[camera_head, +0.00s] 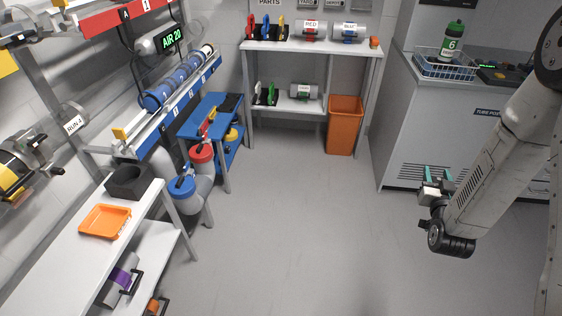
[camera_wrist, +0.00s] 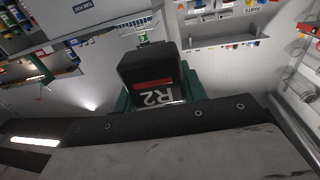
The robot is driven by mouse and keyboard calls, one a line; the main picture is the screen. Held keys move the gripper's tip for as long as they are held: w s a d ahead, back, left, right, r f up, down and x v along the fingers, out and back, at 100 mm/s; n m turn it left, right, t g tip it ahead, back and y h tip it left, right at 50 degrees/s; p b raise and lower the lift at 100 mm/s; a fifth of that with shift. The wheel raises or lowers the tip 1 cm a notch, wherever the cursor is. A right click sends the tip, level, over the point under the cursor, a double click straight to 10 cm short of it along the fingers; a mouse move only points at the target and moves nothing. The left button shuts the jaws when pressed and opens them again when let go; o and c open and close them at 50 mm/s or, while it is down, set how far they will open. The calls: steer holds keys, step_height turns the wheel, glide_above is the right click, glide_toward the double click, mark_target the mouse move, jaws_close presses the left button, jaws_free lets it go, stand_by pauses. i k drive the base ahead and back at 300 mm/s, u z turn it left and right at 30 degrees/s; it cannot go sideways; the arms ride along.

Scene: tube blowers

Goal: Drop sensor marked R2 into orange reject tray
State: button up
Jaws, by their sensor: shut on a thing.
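My gripper (camera_head: 437,184) is at the right of the head view, in front of the grey cabinet and well away from the tables. In the wrist view, my gripper's green fingers (camera_wrist: 158,97) are shut on a dark block, the sensor (camera_wrist: 152,70), which has a red stripe and the mark R2. The R2 mark appears upside down there. In the head view the sensor is too small to make out clearly. The orange reject tray (camera_head: 105,221) lies on the white table at the left, far from my gripper. It looks empty.
A black open box (camera_head: 128,182) stands just behind the tray on the white table (camera_head: 66,262). Blue-lidded (camera_head: 184,193) and red-lidded containers stand beyond it. An orange bin (camera_head: 345,125) stands at the back. The grey floor (camera_head: 290,230) between my gripper and the tables is clear.

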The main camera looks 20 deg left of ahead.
mark_target(114, 222)
steer(key=u, duration=0.7)
steer(key=i, duration=1.35)
steer(key=u, duration=0.9)
